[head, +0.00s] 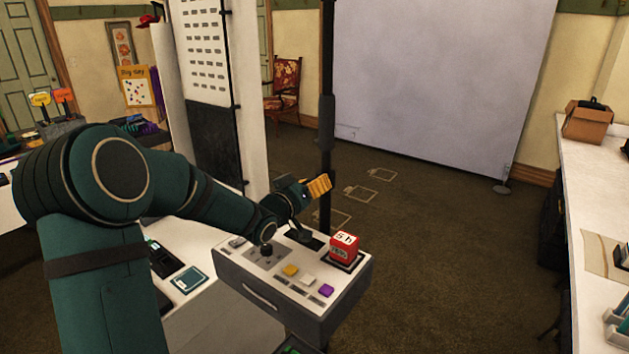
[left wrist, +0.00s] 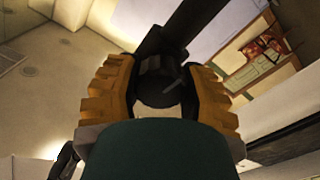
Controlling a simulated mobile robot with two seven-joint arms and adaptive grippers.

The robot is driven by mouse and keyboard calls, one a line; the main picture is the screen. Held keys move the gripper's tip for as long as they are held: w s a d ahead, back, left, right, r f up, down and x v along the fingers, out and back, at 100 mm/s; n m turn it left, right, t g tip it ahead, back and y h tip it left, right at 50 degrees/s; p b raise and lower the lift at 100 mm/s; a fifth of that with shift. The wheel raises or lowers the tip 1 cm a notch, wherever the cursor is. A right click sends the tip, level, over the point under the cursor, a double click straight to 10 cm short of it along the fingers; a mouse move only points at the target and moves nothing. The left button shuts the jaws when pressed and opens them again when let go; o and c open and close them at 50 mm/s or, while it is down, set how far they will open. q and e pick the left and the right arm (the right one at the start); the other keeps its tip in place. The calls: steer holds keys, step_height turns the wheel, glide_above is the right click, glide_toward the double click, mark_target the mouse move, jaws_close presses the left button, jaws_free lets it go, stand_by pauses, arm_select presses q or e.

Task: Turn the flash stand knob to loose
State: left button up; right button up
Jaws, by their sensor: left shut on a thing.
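The flash stand is a black upright pole (head: 326,85) with a thicker collar, standing behind the control box. In the left wrist view its dark post (left wrist: 192,22) runs up to the right. My left gripper (head: 319,186) reaches the pole from the left with its orange fingers. In the left wrist view the fingers are shut on the round black knob (left wrist: 157,82), one on each side. A thin paler mark shows on the knob; no lettering is readable. In the head view the knob is hidden by the fingers. My right gripper is not in view.
A grey control box (head: 300,312) with coloured buttons and a red block (head: 344,246) stands below my left forearm. A white counter (head: 590,190) with a cardboard box (head: 588,122) runs along the right. A pale backdrop (head: 440,75) hangs behind; the carpet between is open.

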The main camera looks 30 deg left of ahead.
arm_select(q)
steer(key=n+p, duration=0.2)
steer(key=n, duration=0.2)
steer(key=shift+r+n, duration=0.1)
steer(key=shift+n, duration=0.3)
steer(key=n+p, duration=0.2)
steer(key=n, duration=0.3)
steer(key=shift+a+p, duration=0.1)
steer(key=shift+p, duration=0.25)
steer(key=o, duration=1.2)
steer(key=shift+f, duration=0.2)
steer(key=shift+s, duration=0.1)
steer(key=s, duration=0.8)
steer(key=s+a, duration=0.1)
steer(key=s, duration=0.2)
steer(key=shift+s, duration=0.4)
